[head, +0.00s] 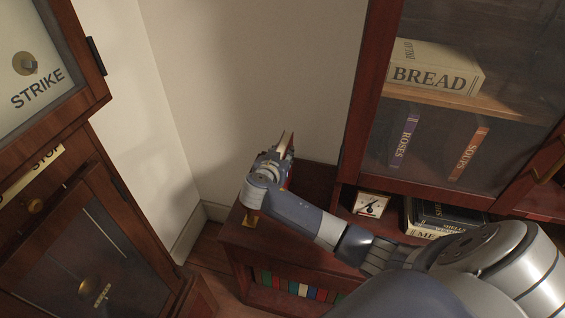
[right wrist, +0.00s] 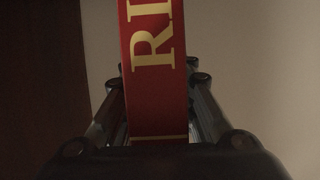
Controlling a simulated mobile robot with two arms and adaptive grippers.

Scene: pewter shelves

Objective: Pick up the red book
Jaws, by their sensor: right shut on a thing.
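The red book (right wrist: 155,105) stands between the fingers of my right gripper (right wrist: 158,82) in the right wrist view. Its spine faces the camera, with large gold letters and a gold line near the bottom. The fingers are shut on its two sides. In the head view my right gripper (head: 278,160) is over the top of a low wooden cabinet (head: 313,183). My wrist hides most of the book there; I cannot tell whether it touches the cabinet top. My left gripper is not in view.
A glass-fronted cabinet (head: 355,95) stands at right, holding the BREAD book (head: 435,78) and others. A small clock (head: 370,205) and stacked books (head: 440,218) sit below. A clock case (head: 90,220) stands at left.

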